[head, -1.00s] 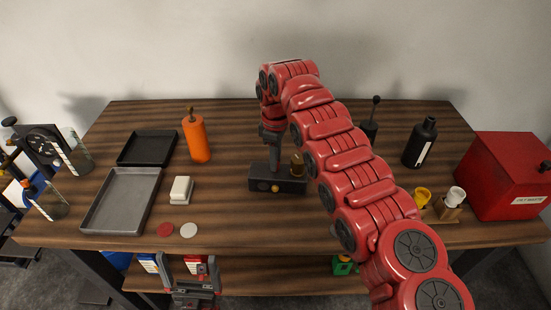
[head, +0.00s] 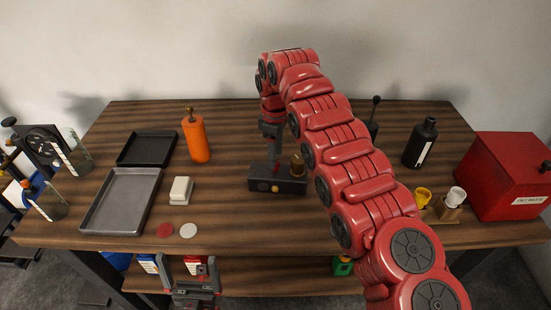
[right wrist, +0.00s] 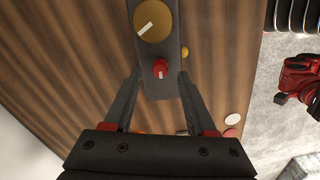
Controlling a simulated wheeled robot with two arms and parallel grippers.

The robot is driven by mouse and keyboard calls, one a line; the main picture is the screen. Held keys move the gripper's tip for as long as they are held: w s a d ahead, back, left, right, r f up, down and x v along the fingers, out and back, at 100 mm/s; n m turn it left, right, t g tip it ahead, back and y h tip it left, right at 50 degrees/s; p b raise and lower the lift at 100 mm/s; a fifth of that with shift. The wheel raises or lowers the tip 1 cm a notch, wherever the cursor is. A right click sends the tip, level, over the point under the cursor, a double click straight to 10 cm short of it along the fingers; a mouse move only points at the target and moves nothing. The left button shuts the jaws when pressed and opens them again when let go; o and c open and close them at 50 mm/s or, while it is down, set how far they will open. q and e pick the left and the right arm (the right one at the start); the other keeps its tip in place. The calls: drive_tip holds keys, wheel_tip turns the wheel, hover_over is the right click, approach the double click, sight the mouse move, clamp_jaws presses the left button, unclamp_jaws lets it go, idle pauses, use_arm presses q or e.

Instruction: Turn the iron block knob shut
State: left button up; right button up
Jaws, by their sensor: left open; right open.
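The dark iron block (head: 262,184) stands mid-table, with a brass knob (head: 297,166) upright on its right end. In the right wrist view the block (right wrist: 160,88) carries a large brass disc (right wrist: 153,20) with a white line and a smaller red knob (right wrist: 160,68) with a white mark. My right gripper (head: 274,158) is open above the block's left part. Its fingers (right wrist: 159,78) show on either side of the red knob; whether they touch the block I cannot tell. My left gripper (head: 190,268) is open and empty, in front of the table's front edge.
An orange bottle (head: 196,140), black tray (head: 148,148), grey tray (head: 100,220) and white block (head: 181,190) are left. Behind my right arm stands a black lever (head: 375,105). A black bottle (head: 421,143) and red box (head: 505,180) are right.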

wheel_tip(320, 180, up, 4)
drive_tip(key=shift+a+f+p, duration=0.1)
drive_tip(key=shift+a+p, duration=0.05)
drive_tip(key=shift+p, duration=0.5)
wheel_tip(320, 180, up, 11)
drive_tip(key=p, duration=1.1)
drive_tip(key=shift+s, duration=0.1)
